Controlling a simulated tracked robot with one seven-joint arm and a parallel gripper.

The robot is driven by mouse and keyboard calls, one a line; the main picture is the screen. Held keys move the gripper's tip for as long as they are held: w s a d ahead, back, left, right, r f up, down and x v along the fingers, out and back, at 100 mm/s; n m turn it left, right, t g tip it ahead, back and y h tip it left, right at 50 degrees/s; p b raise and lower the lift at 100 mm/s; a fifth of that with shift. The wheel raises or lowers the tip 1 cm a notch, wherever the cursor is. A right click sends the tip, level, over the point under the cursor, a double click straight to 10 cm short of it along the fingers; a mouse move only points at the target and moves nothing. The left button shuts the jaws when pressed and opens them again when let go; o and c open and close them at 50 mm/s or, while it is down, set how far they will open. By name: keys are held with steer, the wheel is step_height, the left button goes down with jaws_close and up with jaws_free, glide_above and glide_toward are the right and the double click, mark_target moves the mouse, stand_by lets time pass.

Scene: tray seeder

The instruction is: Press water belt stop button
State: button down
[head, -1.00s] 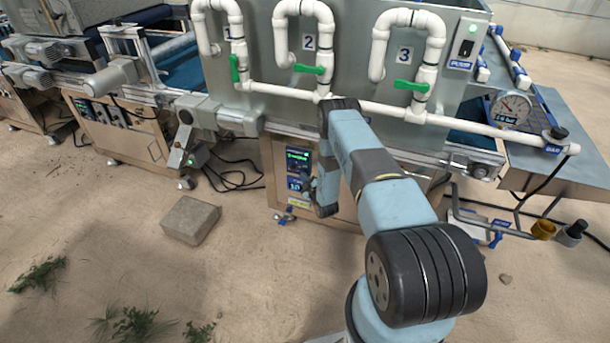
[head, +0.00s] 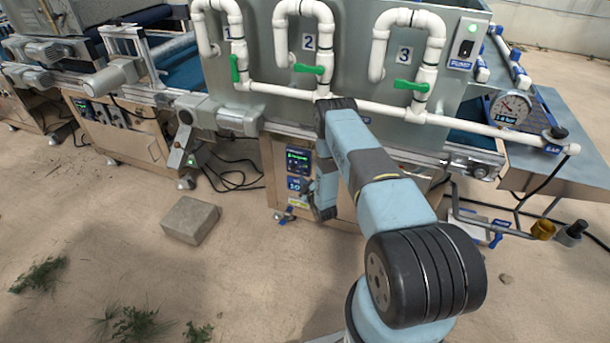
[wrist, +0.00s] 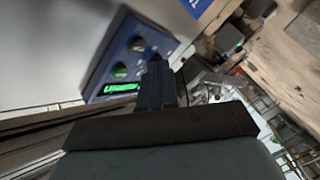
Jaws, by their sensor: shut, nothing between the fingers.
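The water belt control panel (head: 298,160) is a dark box with a lit green display, on the front of the wooden cabinet below the grey tank. In the wrist view the panel (wrist: 108,62) is blue, with a green display (wrist: 120,88), a green round button (wrist: 119,72) and a greyish round button (wrist: 138,44). My gripper (wrist: 155,62) is shut and empty, its fingertips over the panel's right part beside the buttons. The fingers hide part of the panel face. I cannot tell whether the tips touch it. In the head view my own arm hides most of the gripper.
White pipes with green valves (head: 309,69) run across the tank above the panel. A grey block (head: 190,220) lies on the sand to the left. Loose black cables (head: 235,178) lie left of the cabinet. A pressure gauge (head: 510,108) is on the right.

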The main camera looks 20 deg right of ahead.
steer(key=shift+s+a, duration=0.7)
steer(key=shift+s, duration=0.3)
steer(key=shift+s+a, duration=0.7)
steer(key=shift+s, duration=0.25)
